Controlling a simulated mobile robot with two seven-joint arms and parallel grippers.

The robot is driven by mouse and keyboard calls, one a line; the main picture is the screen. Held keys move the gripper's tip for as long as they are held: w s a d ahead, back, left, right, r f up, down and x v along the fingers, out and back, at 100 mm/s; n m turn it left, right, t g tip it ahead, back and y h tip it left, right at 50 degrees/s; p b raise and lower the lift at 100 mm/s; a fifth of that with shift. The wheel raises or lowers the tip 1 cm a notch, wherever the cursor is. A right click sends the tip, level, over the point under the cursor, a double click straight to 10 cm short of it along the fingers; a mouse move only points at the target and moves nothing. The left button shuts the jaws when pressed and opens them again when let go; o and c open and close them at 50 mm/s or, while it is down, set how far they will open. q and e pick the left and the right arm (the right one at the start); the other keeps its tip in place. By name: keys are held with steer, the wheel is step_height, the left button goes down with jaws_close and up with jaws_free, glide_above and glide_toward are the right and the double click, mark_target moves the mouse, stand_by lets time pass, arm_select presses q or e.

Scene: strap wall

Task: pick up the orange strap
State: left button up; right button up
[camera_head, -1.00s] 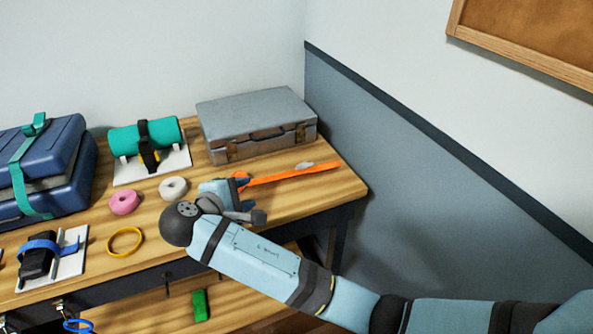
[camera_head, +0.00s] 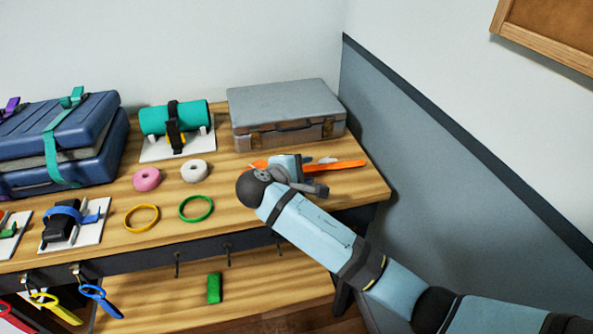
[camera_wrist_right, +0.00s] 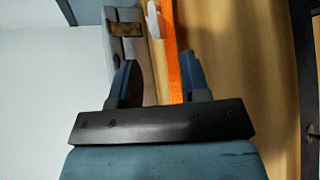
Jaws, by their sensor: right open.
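The orange strap (camera_head: 347,164) lies flat on the wooden table (camera_head: 236,232) in front of the grey case. Its left end shows left of my right gripper (camera_head: 303,165), which hides the middle part. In the right wrist view, my right gripper (camera_wrist_right: 158,66) is open, and the orange strap (camera_wrist_right: 172,45) runs lengthwise through the view between the two fingers, nearer the right one. I cannot tell whether a finger touches it. A small pale piece (camera_wrist_right: 153,20) lies beside the strap. My left gripper is not in view.
The grey case (camera_head: 285,100) stands close behind the strap. A teal roll (camera_head: 150,118) on a white board, pink and white tape rolls, yellow and green rings (camera_head: 195,208) and blue cases (camera_head: 50,130) lie to the left. The table's right edge is near.

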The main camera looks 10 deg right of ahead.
mark_target(318, 165)
steer(key=b+x, duration=0.1)
steer(key=x, duration=0.4)
steer(key=shift+w+f, duration=0.15)
steer(key=shift+f, duration=0.1)
steer(key=c, duration=0.6)
steer(key=shift+r, duration=0.1)
